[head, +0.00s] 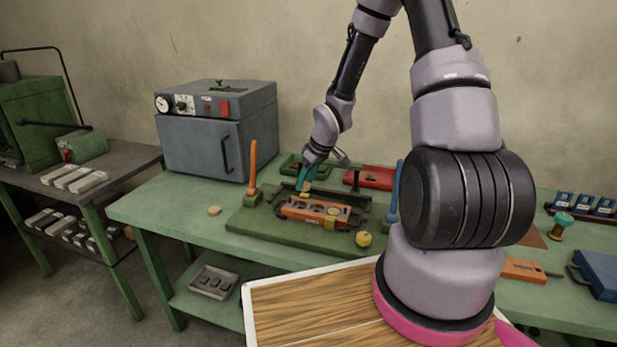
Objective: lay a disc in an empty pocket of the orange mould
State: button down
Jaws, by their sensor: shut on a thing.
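The orange mould (289,212) sits in a dark fixture on a green board, near the middle of the green bench. Its pockets are small at this distance. A tan disc appears to lie in the pocket toward its right end, and darker pockets show to the left. My gripper (305,184), with teal fingers, points down just above and behind the mould's left part. It is shut on a small tan disc (306,188), mostly hidden by the fingers and apart from the mould. Another tan disc (214,210) lies on the bench left of the board.
Upright orange (253,162) and blue (395,187) handles flank the mould. A yellow round object (363,239) lies at the board's front right. A grey oven (217,130) stands behind left, a red tray (372,178) behind right. The bench's front left is clear.

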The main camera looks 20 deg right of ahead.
jog(key=shift+w+a+r+n+y, duration=0.1)
jog(key=shift+w+r+n+y, duration=0.1)
jog(key=shift+n, duration=0.3)
jog(key=shift+w+a+r+n+y, duration=0.1)
jog(key=shift+w+n, duration=0.05)
jog(key=shift+n, duration=0.35)
jog(key=shift+a+n+g, duration=0.2)
jog(key=shift+n+g, duration=0.2)
jog(key=shift+w+f, duration=0.1)
jog(key=shift+f, duration=3.7)
jog(key=shift+c, duration=1.1)
grip_release()
jog(key=shift+s+f, duration=0.15)
jog(key=shift+s, duration=0.05)
jog(key=v, duration=1.1)
jog(key=shift+w, duration=0.2)
jog(key=shift+d, duration=0.1)
